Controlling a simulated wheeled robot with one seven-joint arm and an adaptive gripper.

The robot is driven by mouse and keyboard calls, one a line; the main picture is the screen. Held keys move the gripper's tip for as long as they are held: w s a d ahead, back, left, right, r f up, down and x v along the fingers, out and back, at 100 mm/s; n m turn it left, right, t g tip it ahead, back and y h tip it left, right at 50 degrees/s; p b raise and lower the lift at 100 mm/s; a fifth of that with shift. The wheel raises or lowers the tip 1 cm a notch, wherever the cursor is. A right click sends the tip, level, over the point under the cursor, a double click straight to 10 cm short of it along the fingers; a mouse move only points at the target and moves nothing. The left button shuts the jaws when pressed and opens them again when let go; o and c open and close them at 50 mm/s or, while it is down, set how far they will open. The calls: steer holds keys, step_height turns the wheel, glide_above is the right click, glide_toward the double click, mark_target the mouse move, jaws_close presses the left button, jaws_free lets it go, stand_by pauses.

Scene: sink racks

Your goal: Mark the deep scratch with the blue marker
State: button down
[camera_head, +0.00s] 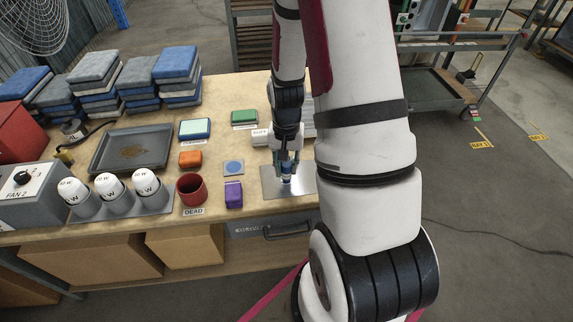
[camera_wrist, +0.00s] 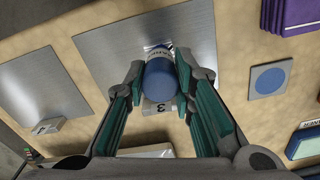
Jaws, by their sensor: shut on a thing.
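My gripper (camera_head: 287,172) is shut on a blue marker, a short round cylinder whose flat blue end (camera_wrist: 161,78) faces the camera in the wrist view. A pale printed band shows on its side. The marker is upright over a brushed metal plate (camera_wrist: 100,50), which shows in the head view (camera_head: 270,184) under my gripper. I cannot tell whether the marker's tip touches the plate. A tag reading 3 lies by this plate's edge. A second metal plate (camera_wrist: 38,88) lies to the left in the wrist view. I cannot make out a deep scratch on either plate.
A grey square with a blue disc (camera_head: 233,167), a purple block (camera_head: 234,194) and a red cup (camera_head: 191,190) behind a DEAD label are left of the plate.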

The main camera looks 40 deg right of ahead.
steer(key=shift+r+p, duration=2.35)
steer(key=shift+r, duration=1.15)
